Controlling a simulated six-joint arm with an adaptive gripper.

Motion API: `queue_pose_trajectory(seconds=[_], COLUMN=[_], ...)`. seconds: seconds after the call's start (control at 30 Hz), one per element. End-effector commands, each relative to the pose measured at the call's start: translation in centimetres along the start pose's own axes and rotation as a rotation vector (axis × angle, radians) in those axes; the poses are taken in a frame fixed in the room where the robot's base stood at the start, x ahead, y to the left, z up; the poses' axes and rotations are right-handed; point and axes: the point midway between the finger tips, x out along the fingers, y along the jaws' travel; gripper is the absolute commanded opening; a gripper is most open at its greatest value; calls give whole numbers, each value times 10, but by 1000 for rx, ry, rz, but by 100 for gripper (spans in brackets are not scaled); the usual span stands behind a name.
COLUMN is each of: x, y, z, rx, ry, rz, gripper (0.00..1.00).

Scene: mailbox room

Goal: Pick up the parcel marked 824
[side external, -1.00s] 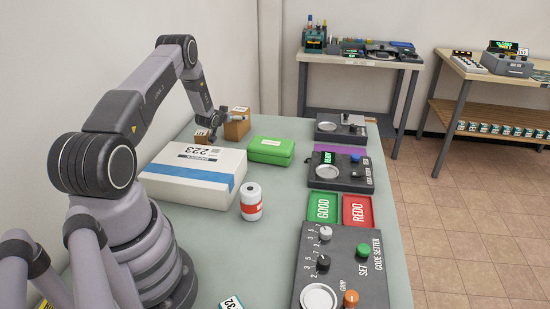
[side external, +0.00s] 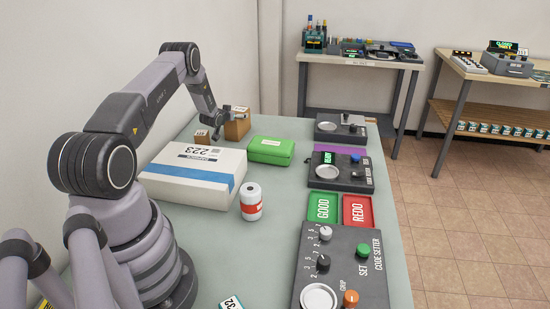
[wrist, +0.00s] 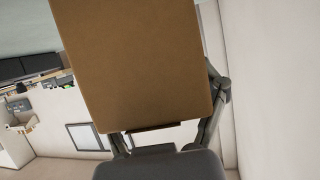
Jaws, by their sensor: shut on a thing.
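My gripper (wrist: 163,128) is shut on a brown cardboard parcel (wrist: 135,60), whose plain face fills the middle of the wrist view between the two fingers. No number shows on that face.
A white parcel with a blue stripe (side external: 190,180), a green case (side external: 270,150) and a white-and-red roll (side external: 250,203) stand nearer. Dark consoles (side external: 342,168) and the GOOD (side external: 322,207) and REDO (side external: 360,210) trays line the right side. A wall rises close on the left.

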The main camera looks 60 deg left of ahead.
Motion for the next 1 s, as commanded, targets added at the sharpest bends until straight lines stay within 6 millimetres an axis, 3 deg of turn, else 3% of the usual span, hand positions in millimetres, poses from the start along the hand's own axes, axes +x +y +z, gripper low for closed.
queue_pose_trajectory(seconds=[0.33,0.47,0.57,0.83,1.0], x=[-2,-6,-13,-81,-122], y=[0,0,0,8,14], z=[4,-8,-27,-65,-65], rx=[-2,-2,-1,0,-2], ry=[-16,-15,-9,-4,-5], rz=[0,0,0,0,-1], gripper=[24,24,24,24,24])
